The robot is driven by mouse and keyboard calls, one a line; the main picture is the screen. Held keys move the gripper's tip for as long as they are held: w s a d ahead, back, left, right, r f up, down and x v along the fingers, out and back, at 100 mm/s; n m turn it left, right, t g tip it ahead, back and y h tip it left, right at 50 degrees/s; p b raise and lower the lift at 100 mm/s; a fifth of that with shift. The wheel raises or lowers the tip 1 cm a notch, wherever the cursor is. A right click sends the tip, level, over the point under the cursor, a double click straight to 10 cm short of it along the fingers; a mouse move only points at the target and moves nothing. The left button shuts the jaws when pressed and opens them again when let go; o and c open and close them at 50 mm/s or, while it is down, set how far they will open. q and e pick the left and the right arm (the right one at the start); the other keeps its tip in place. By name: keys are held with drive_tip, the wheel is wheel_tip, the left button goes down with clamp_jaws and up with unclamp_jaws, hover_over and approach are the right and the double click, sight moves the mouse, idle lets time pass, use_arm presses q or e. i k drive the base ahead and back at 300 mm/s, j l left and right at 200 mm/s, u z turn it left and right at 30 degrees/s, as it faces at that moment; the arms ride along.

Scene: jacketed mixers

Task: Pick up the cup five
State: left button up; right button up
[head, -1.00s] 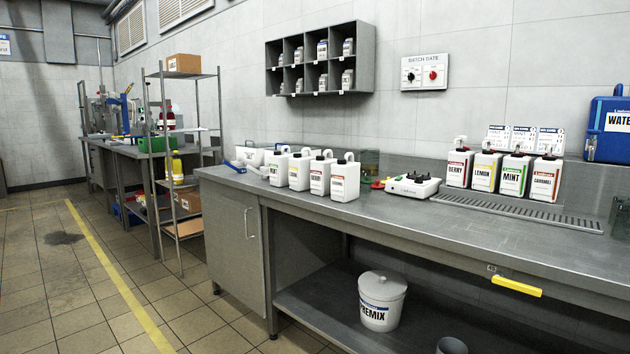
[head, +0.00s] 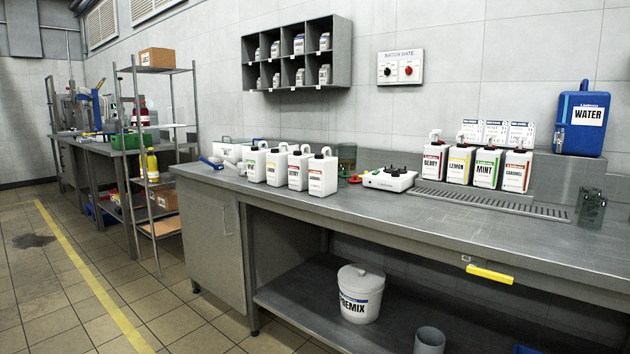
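Neither of my grippers is in view. No cup marked five can be made out. A group of clear, glass-like vessels (head: 592,207) stands at the right of the steel counter (head: 420,220), below the blue water container (head: 582,122). Another greenish clear vessel (head: 346,155) stands at the back of the counter, behind the white jugs (head: 322,176). A grey open cylinder (head: 429,341) is at the bottom edge, partly cut off. I cannot tell whether any of these is cup five.
Several labelled dispensers (head: 486,167) stand behind a drain grille (head: 490,199). A white burner-like device (head: 388,179) sits to their left. A premix bucket (head: 360,293) is on the lower shelf. A yellow handle (head: 490,275) is on the counter's front. The tiled floor (head: 60,300) at left is open.

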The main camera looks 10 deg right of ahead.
sight(593, 210)
drive_tip(key=z, duration=1.55)
